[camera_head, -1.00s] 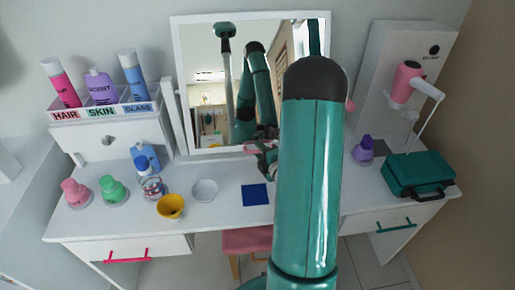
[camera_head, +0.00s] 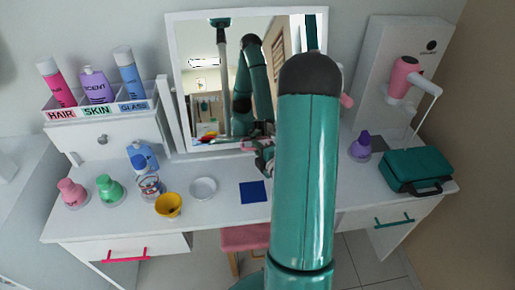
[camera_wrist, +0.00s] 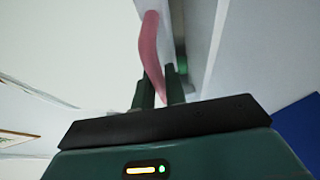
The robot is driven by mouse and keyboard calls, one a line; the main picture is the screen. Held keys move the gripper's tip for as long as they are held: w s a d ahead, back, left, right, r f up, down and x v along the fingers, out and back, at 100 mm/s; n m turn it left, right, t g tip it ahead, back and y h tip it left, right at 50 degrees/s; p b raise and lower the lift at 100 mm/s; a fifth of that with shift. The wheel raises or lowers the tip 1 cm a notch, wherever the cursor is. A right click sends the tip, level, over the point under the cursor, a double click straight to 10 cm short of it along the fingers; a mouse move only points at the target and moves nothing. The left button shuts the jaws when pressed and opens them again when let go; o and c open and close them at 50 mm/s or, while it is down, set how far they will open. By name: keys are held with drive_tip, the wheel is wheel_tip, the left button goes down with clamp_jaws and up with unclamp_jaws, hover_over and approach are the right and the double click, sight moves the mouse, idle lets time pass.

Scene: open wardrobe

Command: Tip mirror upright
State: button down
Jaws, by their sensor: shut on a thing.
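The white-framed mirror (camera_head: 177,85) stands at the back of the white dressing table, between side posts. I cannot tell exactly how far it leans. Its glass reflects my arm, a ceiling light and coloured items along the bottom. My gripper (camera_head: 260,150) is at the mirror's lower edge, partly hidden behind my arm. In the wrist view, my gripper (camera_wrist: 160,92) is shut on a curved pink handle (camera_wrist: 150,45), beside the pale frame edge. My arm hides the mirror's right part in the head view.
A yellow bowl (camera_head: 168,205), a white dish (camera_head: 203,188) and a blue square (camera_head: 253,192) lie in front. Bottles stand in a rack at left. A pink hair dryer (camera_head: 404,77) and a teal case (camera_head: 418,171) are at right. A pink stool (camera_head: 245,237) is below.

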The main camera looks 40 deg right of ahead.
drive_tip(key=shift+t, duration=0.6)
drive_tip(key=w+d, duration=0.1)
drive_tip(key=w+d+f, duration=0.1)
drive_tip(key=w, duration=0.1)
drive_tip(key=w+d+f, duration=0.1)
drive_tip(key=w, duration=0.1)
drive_tip(key=shift+w+d+f, duration=0.15)
drive_tip(key=shift+d+f, duration=0.05)
drive_tip(key=shift+f, duration=0.05)
drive_tip(key=shift+w+d, duration=0.25)
drive_tip(key=c, duration=1.5)
unclamp_jaws()
drive_tip(key=shift+f, duration=0.1)
drive_tip(key=shift+o, duration=0.2)
drive_tip(key=shift+s, duration=0.15)
drive_tip(key=s, duration=0.2)
drive_tip(key=s+a, duration=0.1)
drive_tip(key=s, duration=0.4)
drive_tip(key=shift+a, duration=0.3)
